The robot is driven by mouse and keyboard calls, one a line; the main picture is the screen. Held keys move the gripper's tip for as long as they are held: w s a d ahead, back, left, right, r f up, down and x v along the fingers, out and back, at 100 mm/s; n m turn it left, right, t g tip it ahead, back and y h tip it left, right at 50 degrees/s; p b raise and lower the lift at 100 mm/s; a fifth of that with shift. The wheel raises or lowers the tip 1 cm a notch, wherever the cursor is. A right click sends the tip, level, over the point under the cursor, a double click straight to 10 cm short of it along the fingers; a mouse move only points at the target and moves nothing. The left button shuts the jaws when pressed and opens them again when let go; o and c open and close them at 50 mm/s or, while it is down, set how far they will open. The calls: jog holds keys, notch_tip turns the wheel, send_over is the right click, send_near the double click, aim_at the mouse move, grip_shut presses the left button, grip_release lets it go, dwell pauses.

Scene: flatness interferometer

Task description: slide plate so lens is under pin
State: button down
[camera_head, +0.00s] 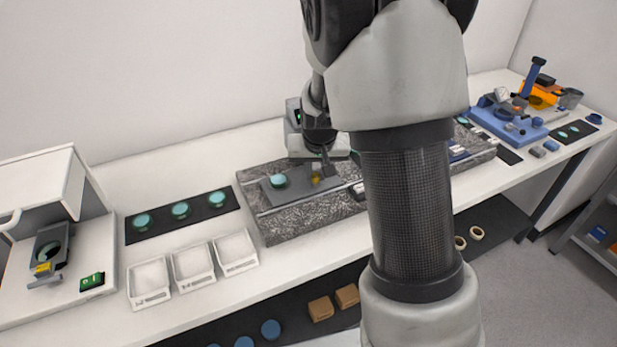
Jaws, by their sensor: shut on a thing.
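The grey plate (291,191) lies on a speckled granite base (310,222) at the middle of the bench. A teal round lens (278,181) sits on the plate's left part. A small yellow knob (316,180) stands on the plate to the right of the lens. My gripper (321,170) reaches down at this knob and appears shut on it, though the contact is small and dark. I cannot make out the pin. My arm hides the granite base's middle.
A dark mat with several teal discs (180,210) and several white trays (193,266) lie left of the base. A white box-like instrument (50,225) stands at far left. A blue fixture (508,125) stands at the far right. Bench space behind the mat is clear.

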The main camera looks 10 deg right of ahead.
jog(key=c, duration=1.6)
grip_release()
jog(key=shift+c, duration=0.2)
jog(key=p+v, duration=0.2)
jog(key=v, duration=1.5)
jog(key=shift+r, duration=0.25)
jog(key=shift+a, duration=0.1)
